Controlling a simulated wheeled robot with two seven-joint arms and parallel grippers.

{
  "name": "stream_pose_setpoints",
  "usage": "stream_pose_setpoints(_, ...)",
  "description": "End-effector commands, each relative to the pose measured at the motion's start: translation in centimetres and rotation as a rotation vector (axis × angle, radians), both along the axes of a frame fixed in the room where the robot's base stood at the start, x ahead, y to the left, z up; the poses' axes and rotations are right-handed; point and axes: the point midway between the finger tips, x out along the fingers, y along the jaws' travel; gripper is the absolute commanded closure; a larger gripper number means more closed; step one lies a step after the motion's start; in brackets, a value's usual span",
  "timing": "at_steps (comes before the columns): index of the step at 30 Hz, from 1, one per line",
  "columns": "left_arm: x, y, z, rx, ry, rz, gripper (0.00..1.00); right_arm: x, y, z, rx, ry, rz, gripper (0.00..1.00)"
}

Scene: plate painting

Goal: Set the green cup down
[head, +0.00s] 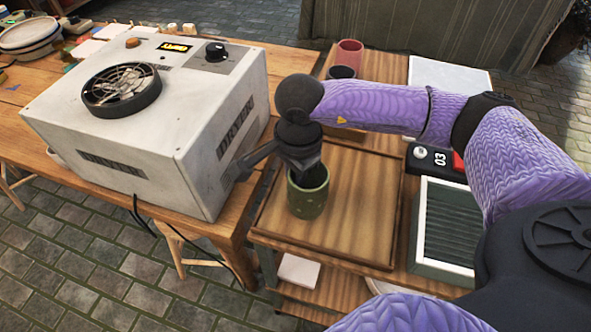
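The green cup (308,201) is upright over the wooden tray (350,215) in the middle of the view. My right gripper (308,176) comes down onto the cup's rim from above, with its dark fingertips at and inside the rim. It appears shut on the cup wall, though the fingers are partly hidden. I cannot tell whether the cup's base touches the tray. My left gripper is out of view.
A red cup (349,54) and a dark cup stand behind. A grey-green slatted box (444,230) is at right. The tray's front is clear.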

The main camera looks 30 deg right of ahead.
Motion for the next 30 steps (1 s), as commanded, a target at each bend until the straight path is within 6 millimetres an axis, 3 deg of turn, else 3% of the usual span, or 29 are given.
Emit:
stream_pose_setpoints(3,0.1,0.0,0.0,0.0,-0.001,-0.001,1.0,0.0,0.0,0.0,0.0,0.0,0.0,0.58)
stream_pose_setpoints(11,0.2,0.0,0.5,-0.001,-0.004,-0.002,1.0,0.0,0.0,0.8,0.0,-0.002,0.0,0.58)
stream_pose_setpoints(21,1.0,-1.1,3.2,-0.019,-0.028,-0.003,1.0,-0.4,-0.1,9.9,0.0,-0.006,0.0,0.58)
stream_pose_setpoints(25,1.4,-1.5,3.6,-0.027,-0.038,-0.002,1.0,-0.5,-0.1,11.8,0.0,-0.004,0.001,0.58)
stream_pose_setpoints(30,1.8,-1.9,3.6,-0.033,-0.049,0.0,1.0,-0.6,-0.1,12.4,0.0,-0.001,0.001,0.58)
